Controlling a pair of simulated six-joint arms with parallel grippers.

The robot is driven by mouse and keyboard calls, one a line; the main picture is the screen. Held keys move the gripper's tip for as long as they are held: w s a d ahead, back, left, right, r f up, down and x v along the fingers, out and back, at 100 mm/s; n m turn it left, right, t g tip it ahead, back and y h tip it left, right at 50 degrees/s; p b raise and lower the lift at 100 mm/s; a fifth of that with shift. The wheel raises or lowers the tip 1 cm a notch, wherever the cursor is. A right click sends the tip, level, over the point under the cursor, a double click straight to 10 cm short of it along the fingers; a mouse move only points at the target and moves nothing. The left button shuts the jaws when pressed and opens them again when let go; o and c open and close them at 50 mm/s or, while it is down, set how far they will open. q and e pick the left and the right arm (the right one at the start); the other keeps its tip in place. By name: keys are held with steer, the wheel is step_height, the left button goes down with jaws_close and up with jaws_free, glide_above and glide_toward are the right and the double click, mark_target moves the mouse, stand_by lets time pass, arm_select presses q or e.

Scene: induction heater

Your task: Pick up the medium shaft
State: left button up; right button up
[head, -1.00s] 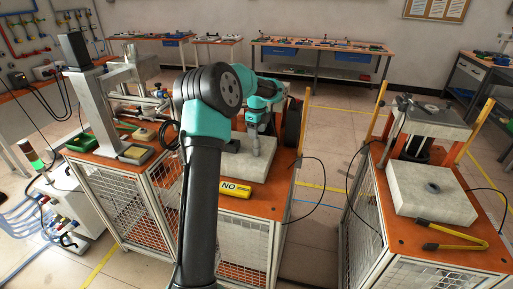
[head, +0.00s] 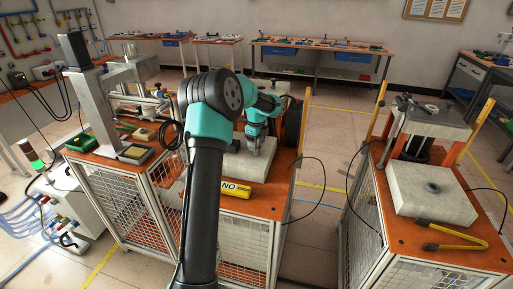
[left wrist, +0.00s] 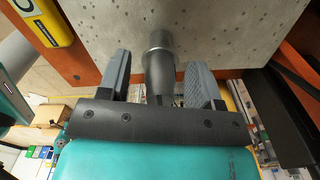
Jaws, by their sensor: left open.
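The medium shaft (left wrist: 159,62) is a dark grey stepped cylinder standing at a pale speckled block (left wrist: 220,30) in the left wrist view. My left gripper (left wrist: 158,72) is open, with one finger on each side of the shaft and a visible gap on both sides. In the head view the left gripper (head: 257,143) points down over the pale block (head: 246,164) on the orange-topped bench. The shaft is hard to make out there behind the gripper and arm. My right gripper is not in view.
A yellow labelled object (head: 236,190) lies in front of the block. A dark round part (head: 292,123) stands right of the gripper. A second caged bench at right carries a press block (head: 432,195) and yellow-handled tool (head: 455,238).

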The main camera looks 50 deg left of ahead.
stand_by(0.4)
arm_select(q)
steer(key=shift+r, duration=0.1)
jaws_close()
